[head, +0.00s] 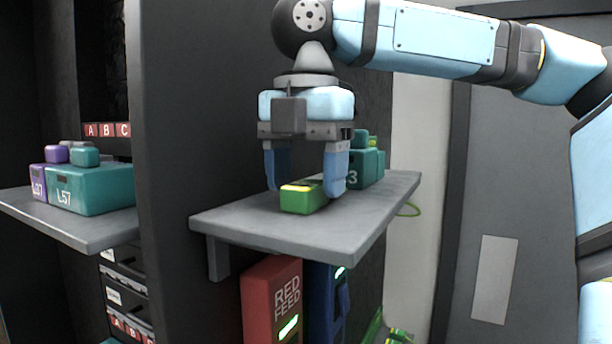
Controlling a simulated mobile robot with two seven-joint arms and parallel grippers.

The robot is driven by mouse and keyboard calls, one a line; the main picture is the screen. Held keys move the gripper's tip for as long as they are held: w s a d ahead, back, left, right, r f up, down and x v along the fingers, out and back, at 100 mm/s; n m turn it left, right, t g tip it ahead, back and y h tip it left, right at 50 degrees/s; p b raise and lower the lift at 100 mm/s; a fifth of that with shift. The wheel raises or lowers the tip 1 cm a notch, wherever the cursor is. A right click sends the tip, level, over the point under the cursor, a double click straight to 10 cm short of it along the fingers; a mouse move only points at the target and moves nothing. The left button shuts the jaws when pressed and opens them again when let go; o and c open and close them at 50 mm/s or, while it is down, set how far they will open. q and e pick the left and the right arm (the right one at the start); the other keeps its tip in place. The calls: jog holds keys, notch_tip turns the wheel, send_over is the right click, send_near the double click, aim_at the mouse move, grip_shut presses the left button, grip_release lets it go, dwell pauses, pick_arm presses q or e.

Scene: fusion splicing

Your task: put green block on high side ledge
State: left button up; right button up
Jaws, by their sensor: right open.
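The green block (301,199), with a yellow band on its top, rests on the grey side ledge (255,231) near its front edge. My right gripper (306,181) points down over the block. Its blue fingers are open, one at the left and one at the right of the block. The right finger looks close to the block's side; I cannot tell whether it touches. My left gripper is not in view.
Teal blocks (364,168) stand on the ledge behind the gripper. A red "RED FEED" box (272,302) and a blue box (325,306) are below the ledge. A left shelf (75,226) holds a teal box (96,189) and a purple one. The ledge's front left is clear.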

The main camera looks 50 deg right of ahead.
aim_at(305, 183)
notch_tip(305, 183, up, 12)
jog(key=shift+b, duration=0.3)
jog(key=shift+f, duration=0.1)
dwell(0.4)
